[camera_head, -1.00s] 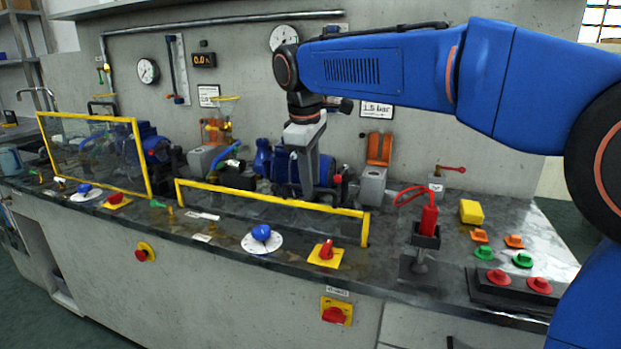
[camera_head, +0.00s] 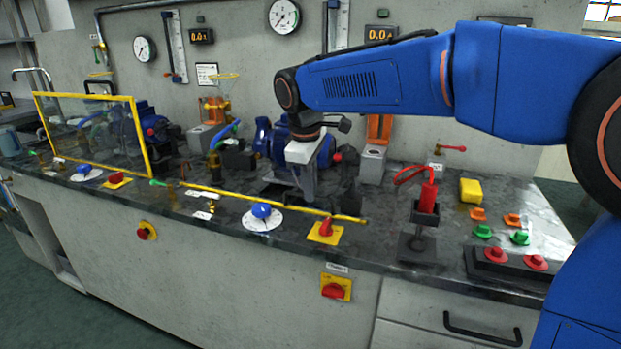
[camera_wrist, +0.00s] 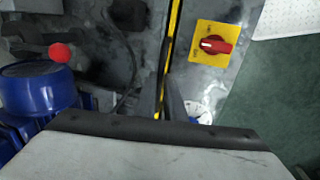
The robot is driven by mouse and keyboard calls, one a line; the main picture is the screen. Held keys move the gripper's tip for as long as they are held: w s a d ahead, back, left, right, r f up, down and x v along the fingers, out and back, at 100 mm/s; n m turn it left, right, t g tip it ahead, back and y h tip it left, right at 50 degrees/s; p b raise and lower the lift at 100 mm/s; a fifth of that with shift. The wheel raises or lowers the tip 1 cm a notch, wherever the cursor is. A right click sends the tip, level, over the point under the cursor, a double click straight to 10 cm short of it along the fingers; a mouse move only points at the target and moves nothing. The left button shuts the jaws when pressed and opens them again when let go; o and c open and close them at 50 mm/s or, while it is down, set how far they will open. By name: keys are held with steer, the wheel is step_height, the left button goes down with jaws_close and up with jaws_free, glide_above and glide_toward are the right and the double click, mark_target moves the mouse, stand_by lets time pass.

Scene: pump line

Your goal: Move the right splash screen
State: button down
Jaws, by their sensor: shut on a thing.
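The right splash screen shows in the head view as a long yellow rail (camera_head: 225,193) lying low along the bench, in front of the right blue pump. Its clear panel and uprights do not show above the bench. My gripper (camera_head: 309,201) points down at the rail, right of its middle. In the wrist view the yellow rail (camera_wrist: 174,28) runs down between the dark fingers of my gripper (camera_wrist: 170,95), which are shut on it. The exact contact is partly hidden by the fingers.
The left splash screen (camera_head: 95,136) stands upright. A blue knob on a white dial (camera_head: 262,216) and a red switch on a yellow plate (camera_head: 325,232) lie close in front of the rail. A red-handled tool in a stand (camera_head: 427,197) is to the right.

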steer(key=shift+f, duration=0.25)
steer(key=c, duration=1.8)
jaws_free()
steer(key=shift+c, duration=0.2)
steer(key=shift+r, duration=0.1)
steer(key=v, duration=1.7)
steer(key=shift+r, duration=0.15)
